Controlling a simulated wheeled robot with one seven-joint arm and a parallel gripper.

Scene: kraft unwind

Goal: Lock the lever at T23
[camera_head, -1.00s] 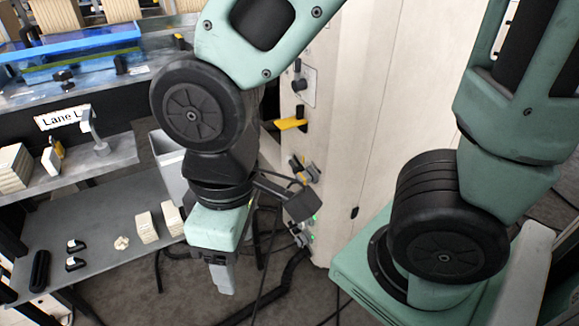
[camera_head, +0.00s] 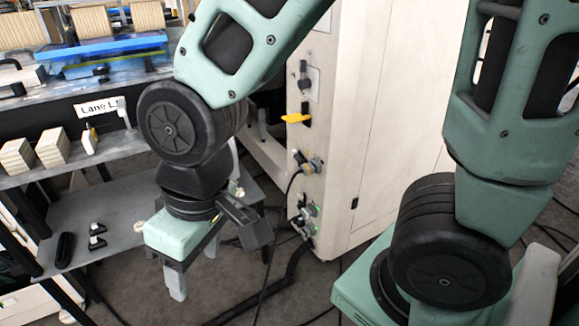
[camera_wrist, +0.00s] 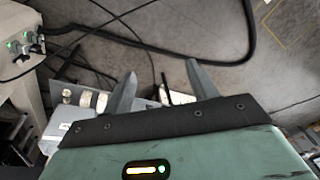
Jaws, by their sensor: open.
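The pale machine cabinet (camera_head: 385,130) stands right of my gripper in the head view. Its narrow side carries a yellow lever handle (camera_head: 297,118), a dark lever (camera_head: 304,76) above it, and grey connectors with levers (camera_head: 308,161) lower down. More connectors with green lights (camera_head: 305,208) sit near the bottom; they also show at the upper left of the wrist view (camera_wrist: 30,42). No T23 label is readable, so I cannot tell which lever it is. My gripper (camera_head: 192,268) is open and empty, pointing down, left of the cabinet and apart from it.
A grey shelf table (camera_head: 120,225) with small parts stands at left, under a bench with a "Lane L" sign (camera_head: 97,108) and stacked blocks (camera_head: 50,148). Dark cables (camera_head: 285,262) hang from the cabinet and cross the floor. Some floor before the cabinet is clear.

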